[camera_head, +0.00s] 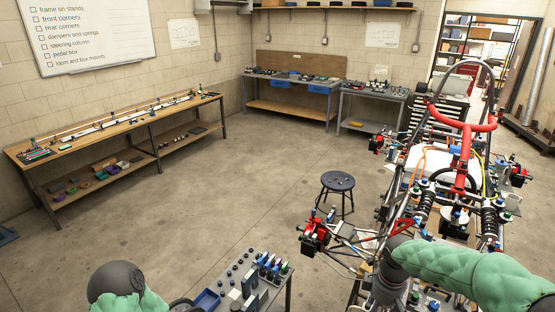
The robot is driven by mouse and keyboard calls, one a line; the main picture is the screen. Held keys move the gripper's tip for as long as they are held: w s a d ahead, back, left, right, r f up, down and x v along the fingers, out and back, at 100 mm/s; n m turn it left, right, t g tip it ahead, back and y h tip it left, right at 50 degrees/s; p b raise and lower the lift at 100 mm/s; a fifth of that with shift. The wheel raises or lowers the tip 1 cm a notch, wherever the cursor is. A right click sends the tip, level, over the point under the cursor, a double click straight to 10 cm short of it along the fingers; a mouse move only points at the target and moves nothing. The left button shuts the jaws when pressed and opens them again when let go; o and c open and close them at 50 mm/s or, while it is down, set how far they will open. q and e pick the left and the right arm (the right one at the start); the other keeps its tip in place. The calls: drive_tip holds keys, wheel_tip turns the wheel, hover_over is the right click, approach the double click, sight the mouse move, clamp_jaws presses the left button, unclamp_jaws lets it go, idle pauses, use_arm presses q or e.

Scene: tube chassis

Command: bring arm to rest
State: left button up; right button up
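My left arm (115,285) shows at the bottom left as a dark rounded joint above a green padded cover. My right arm (470,272) comes in from the right edge in a green padded sleeve. It ends in view at a dark grey joint (402,258) that lies in front of the lower part of the tube chassis (420,165). I cannot tell whether the arm touches the chassis. Neither gripper can be made out; both appear to be outside the picture or hidden.
A black stool (338,182) stands left of the chassis. A long wooden bench (110,125) lines the left wall. The middle floor (200,205) is clear.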

drive_tip(key=s+a+f+m+y+b, duration=0.1)
drive_tip(key=a+f+b, duration=0.3)
drive_tip(key=f, duration=0.6)
drive_tip(key=s+a+f+m+y+b, duration=0.1)
drive_tip(key=s+a+f+m+b, duration=0.15)
drive_tip(key=f, duration=0.65)
drive_tip(key=s+a+f+m+y+b, duration=0.1)
drive_tip(key=a+f+b, duration=0.3)
drive_tip(key=f, duration=0.6)
drive_tip(key=s+a+f+m+b, duration=0.2)
drive_tip(key=s+f+b, duration=0.1)
drive_tip(key=f, duration=0.4)
drive_tip(key=s+a+f+m+b, duration=0.2)
drive_tip(key=s+f+b, duration=0.2)
drive_tip(key=f, duration=0.3)
drive_tip(key=s+a+f+m+y+b, duration=0.1)
drive_tip(key=s+a+f+m+b, duration=0.1)
drive_tip(key=s+f, duration=0.3)
drive_tip(key=shift+s+b+x, duration=0.2)
drive_tip(key=shift+b+x, duration=0.65)
drive_tip(key=shift+x, duration=0.2)
drive_tip(key=shift+a+r, duration=0.1)
drive_tip(key=shift+c, duration=1.4)
